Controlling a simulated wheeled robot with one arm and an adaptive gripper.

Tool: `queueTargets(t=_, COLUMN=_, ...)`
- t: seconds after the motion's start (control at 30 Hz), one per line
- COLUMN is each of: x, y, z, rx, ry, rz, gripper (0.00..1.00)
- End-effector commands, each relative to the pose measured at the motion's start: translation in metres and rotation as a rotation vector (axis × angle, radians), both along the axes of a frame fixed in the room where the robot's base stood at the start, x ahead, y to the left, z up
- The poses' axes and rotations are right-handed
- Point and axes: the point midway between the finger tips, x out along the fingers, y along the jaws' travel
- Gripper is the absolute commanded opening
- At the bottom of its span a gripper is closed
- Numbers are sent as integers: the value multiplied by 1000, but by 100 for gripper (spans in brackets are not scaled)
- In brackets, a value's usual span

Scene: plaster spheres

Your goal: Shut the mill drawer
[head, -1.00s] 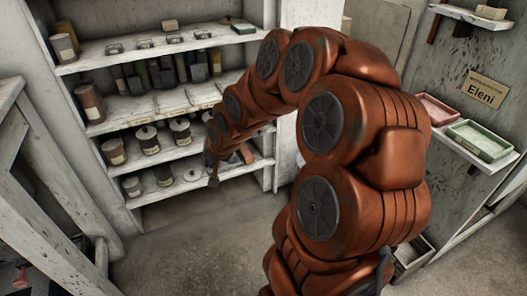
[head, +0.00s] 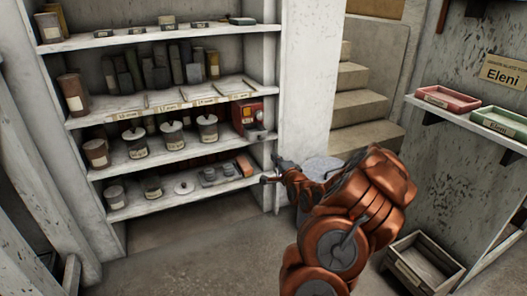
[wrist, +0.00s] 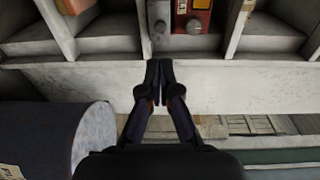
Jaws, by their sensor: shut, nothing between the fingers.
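The red mill (head: 248,112) stands at the right end of a middle shelf in the head view. A small grey part juts out low at its front; I cannot tell surely whether this is the drawer or how far out it is. My gripper (head: 268,179) is shut and empty, below and to the right of the mill, near the shelf's right upright.
Lidded jars (head: 172,134) stand left of the mill. A wooden crate (head: 420,262) is on the floor at right. Floor before the shelves is clear.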

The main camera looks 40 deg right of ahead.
Motion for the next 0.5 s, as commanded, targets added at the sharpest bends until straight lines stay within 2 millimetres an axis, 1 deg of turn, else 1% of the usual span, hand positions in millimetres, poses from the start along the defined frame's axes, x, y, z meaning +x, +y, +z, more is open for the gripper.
queueTargets(t=0.03, x=0, y=-2, z=-3, rx=2, ry=-8, rz=-3, gripper=0)
queueTargets(t=0.17, x=6, y=-5, z=-3, rx=2, ry=-12, rz=-3, gripper=0)
queueTargets(t=0.5, x=44, y=-21, z=-3, rx=-2, ry=-13, rz=-3, gripper=0)
